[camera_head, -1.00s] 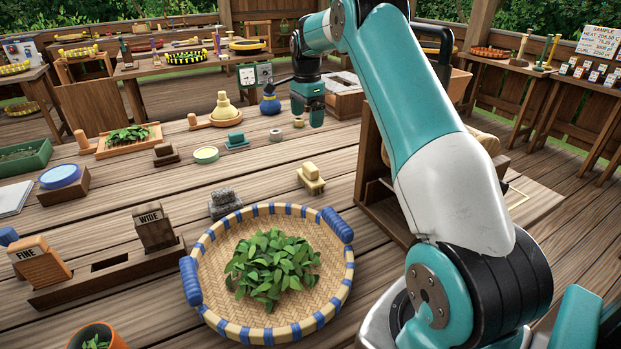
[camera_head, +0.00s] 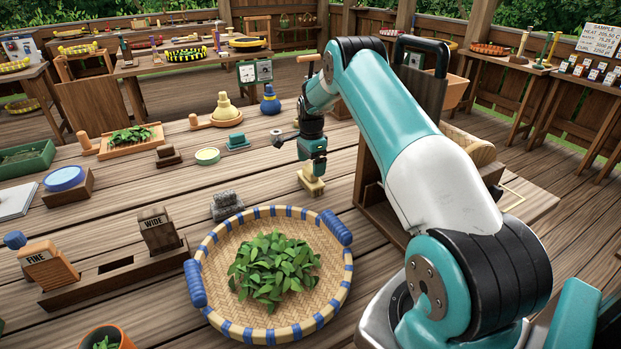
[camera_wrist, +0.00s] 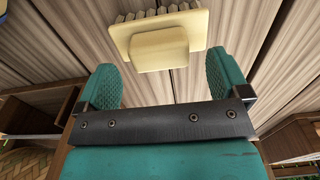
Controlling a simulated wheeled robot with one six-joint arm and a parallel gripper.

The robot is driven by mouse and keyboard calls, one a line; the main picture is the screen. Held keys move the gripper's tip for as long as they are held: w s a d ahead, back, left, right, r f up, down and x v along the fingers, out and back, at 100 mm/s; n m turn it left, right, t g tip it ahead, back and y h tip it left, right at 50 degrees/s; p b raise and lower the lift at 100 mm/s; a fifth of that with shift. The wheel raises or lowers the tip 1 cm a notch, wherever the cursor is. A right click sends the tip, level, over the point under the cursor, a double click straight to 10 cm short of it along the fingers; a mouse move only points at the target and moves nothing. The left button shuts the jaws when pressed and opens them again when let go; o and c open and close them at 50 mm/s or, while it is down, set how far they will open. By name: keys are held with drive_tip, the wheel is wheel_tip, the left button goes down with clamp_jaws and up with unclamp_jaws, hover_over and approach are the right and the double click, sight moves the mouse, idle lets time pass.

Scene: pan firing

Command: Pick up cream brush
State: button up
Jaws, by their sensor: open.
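The cream brush (camera_head: 311,186) lies on the wooden deck just behind the woven basket. It is a pale block on a wider base. In the wrist view the brush (camera_wrist: 160,42) shows its raised cream block, wider plate and a row of bristles along the far edge. My gripper (camera_head: 319,172) points down just above the brush and hides part of it in the head view. In the wrist view my gripper (camera_wrist: 165,83) has its two teal fingers spread wide with nothing between them. The brush sits ahead of the fingertips, roughly centred across the gap.
The woven basket (camera_head: 220,260) with green leaves (camera_head: 272,265) is in front. A grey rough block (camera_head: 226,204) lies left of the brush. A brown wooden stand (camera_head: 368,185) is close on the right. Deck boards (camera_head: 262,175) left of the brush are clear.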

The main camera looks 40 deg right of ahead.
drive_tip(key=shift+f, duration=1.4)
drive_tip(key=c, duration=1.1)
drive_tip(key=shift+c, duration=0.2)
drive_tip(key=shift+r, duration=0.1)
wheel_tip(320, 180, up, 28)
drive_tip(key=b, duration=0.2)
drive_tip(key=shift+b, duration=0.3)
